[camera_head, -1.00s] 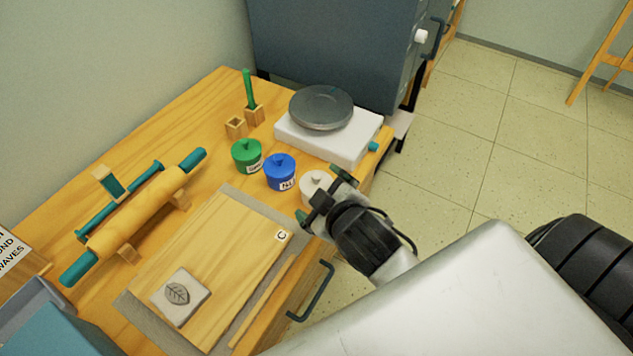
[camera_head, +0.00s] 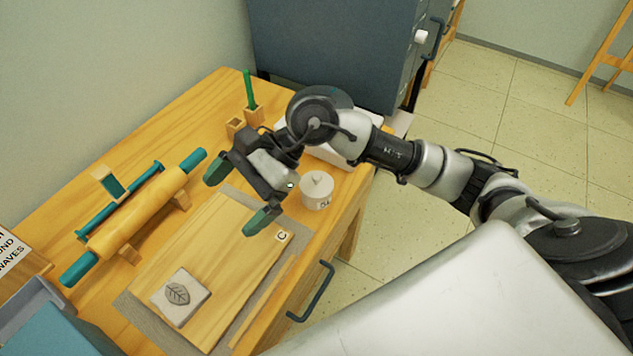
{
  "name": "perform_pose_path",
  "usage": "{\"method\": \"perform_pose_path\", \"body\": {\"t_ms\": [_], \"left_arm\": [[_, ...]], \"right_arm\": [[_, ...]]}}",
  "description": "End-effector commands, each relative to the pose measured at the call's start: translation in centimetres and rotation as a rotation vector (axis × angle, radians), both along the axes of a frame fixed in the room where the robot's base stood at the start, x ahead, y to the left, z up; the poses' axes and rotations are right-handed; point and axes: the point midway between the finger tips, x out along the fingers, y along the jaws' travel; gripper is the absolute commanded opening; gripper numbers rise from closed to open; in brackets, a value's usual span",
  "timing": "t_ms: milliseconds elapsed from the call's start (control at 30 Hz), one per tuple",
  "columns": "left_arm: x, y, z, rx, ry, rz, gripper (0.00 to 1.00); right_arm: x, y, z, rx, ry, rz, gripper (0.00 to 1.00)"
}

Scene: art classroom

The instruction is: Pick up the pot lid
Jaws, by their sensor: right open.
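A small white pot (camera_head: 316,200) stands near the table's right edge with its knobbed white lid (camera_head: 318,180) on. My right gripper (camera_head: 236,199) is open and empty. It hangs above the table, left of the white pot, over the far end of the wooden board. The green and blue lidded pots are hidden behind my right gripper and wrist. My left gripper is not in view.
A wooden board (camera_head: 205,255) holds a leaf tile (camera_head: 180,297). A rolling pin (camera_head: 140,222) rests on the left. Wooden holders (camera_head: 253,115) with a green tool stand behind. My arm mostly covers the white scale (camera_head: 334,155). A dark cabinet (camera_head: 330,50) stands at the back.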

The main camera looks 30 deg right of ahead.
Motion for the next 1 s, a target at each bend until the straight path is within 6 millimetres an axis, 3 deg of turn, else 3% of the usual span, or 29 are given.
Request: {"method": "perform_pose_path", "body": {"t_ms": [100, 200, 300, 400, 533, 800, 1000], "left_arm": [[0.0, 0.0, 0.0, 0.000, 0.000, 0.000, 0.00], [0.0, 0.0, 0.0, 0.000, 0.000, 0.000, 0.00], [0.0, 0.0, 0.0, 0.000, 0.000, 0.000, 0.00], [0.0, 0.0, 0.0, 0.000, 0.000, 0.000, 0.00], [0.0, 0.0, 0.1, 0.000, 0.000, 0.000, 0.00], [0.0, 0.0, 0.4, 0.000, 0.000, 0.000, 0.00], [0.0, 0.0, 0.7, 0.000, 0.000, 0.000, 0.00]], "right_arm": [[2.2, -5.2, -2.1, -0.357, -0.142, 0.088, 1.00], [3.8, -9.8, -2.6, -0.618, -0.201, 0.139, 1.00], [4.9, -13.5, -2.3, -0.812, -0.219, 0.168, 1.00], [5.3, -15.8, -1.9, -0.927, -0.218, 0.184, 1.00], [5.5, -16.9, -2.3, -0.983, -0.209, 0.190, 1.00], [5.5, -16.9, -6.4, -0.980, -0.209, 0.191, 1.00], [5.6, -16.9, -7.8, -0.979, -0.210, 0.191, 1.00]]}}
